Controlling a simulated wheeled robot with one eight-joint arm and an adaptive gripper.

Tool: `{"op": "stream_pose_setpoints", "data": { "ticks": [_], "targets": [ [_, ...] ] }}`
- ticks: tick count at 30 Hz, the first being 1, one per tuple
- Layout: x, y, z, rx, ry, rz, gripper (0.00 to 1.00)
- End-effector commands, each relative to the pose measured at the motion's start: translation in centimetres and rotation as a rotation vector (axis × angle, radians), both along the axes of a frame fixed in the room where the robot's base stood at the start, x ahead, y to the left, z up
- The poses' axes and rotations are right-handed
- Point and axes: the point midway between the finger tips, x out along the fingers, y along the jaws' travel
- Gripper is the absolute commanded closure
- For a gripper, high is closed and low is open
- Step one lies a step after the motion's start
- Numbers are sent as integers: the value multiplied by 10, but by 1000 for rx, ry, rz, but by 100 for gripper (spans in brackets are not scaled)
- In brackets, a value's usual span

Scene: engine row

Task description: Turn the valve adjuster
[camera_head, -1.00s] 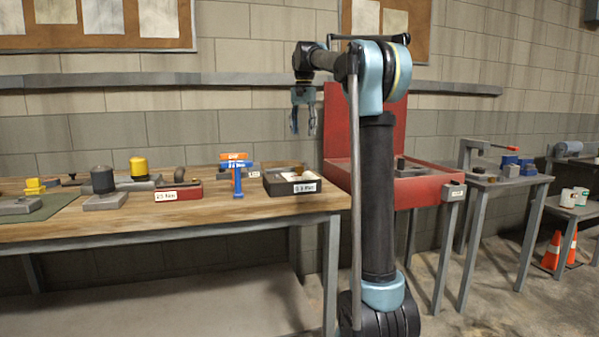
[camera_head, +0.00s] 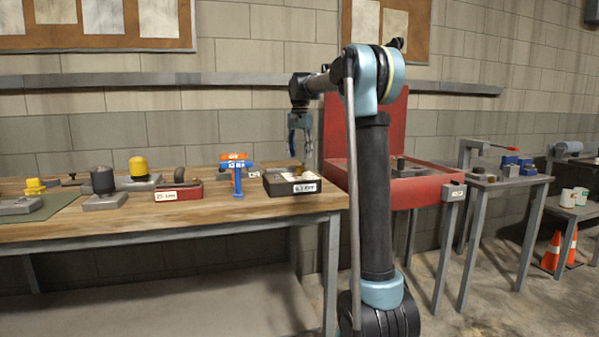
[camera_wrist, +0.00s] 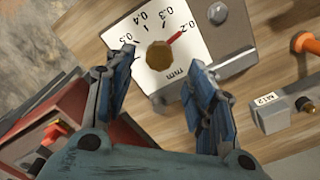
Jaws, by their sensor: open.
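The valve adjuster is a block with a white dial face (camera_wrist: 146,78), marked in mm, and a round brass knob (camera_wrist: 158,57). A red pointer (camera_wrist: 176,38) points close to 0.2. In the head view, the adjuster appears to be the dark box (camera_head: 275,187) with a white front label, at the bench's right end. My gripper (camera_head: 300,160) hangs over it, pointing down. In the wrist view, my open gripper (camera_wrist: 160,88) has its blue fingers apart, one on each side of the knob. No contact with the knob shows.
A block marked M12 (camera_wrist: 268,116) lies close by. A red open chest (camera_head: 425,190) stands to the right. Bare bench (camera_head: 150,222) lies in front.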

Motion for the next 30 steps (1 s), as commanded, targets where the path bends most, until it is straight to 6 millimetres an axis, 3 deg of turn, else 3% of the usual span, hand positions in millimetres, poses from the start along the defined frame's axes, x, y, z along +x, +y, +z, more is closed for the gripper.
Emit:
{"op": "stream_pose_setpoints", "data": {
  "ticks": [6,12,26,30],
  "targets": [
    [0,0,-38,0,0,0,50],
    [0,0,-61,0,0,0,50],
    [0,0,-71,0,0,0,50],
    [0,0,-71,0,0,0,82]
  ]
}}
